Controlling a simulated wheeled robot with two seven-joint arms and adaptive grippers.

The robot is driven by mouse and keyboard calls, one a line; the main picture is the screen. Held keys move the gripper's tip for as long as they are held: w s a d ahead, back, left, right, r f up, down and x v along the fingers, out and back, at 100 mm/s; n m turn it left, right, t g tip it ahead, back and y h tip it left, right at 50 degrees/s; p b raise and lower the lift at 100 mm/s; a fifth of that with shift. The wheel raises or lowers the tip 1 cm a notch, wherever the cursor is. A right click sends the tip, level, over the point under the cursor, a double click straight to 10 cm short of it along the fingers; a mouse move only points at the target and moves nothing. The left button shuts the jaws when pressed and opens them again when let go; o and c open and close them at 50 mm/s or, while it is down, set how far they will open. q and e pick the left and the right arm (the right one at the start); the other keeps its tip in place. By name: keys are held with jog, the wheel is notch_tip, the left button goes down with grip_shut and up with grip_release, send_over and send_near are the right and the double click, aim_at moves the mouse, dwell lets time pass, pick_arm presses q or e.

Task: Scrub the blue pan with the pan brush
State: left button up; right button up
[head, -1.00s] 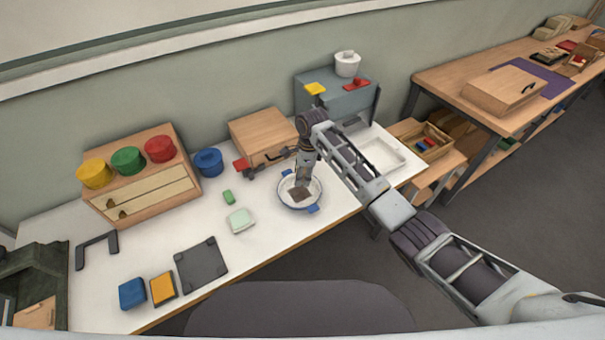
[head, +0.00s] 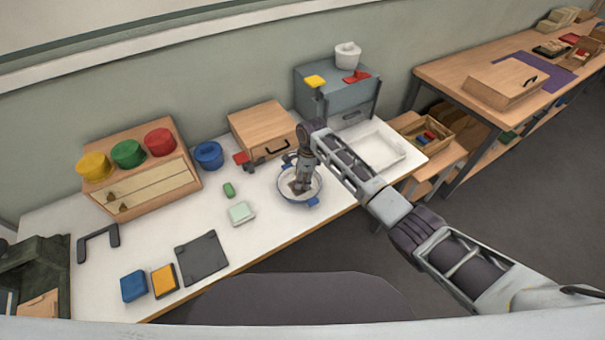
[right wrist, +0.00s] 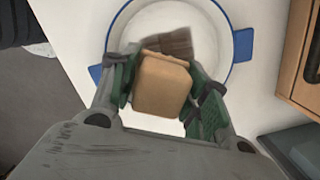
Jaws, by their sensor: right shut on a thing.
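The blue pan (head: 314,199) sits on the white table in the head view, with a blue rim, a pale inside and two blue side handles. In the right wrist view its rim (right wrist: 229,25) and handles (right wrist: 243,45) show around the brush. My right gripper (head: 300,183) is over the pan, pointing down. In the right wrist view the right gripper (right wrist: 160,85) is shut on the pan brush, gripping its tan wooden block (right wrist: 162,84). The brush's dark brown bristles (right wrist: 170,43) are within the pan; whether they touch its bottom I cannot tell. My left gripper is not in view.
A pale green block (head: 241,213) and a small green piece (head: 229,190) lie left of the pan. A wooden box (head: 262,130) stands behind it, and a white tray (head: 378,150) lies to its right. The table's front edge is close to the pan.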

jog(key=shift+f, duration=1.1)
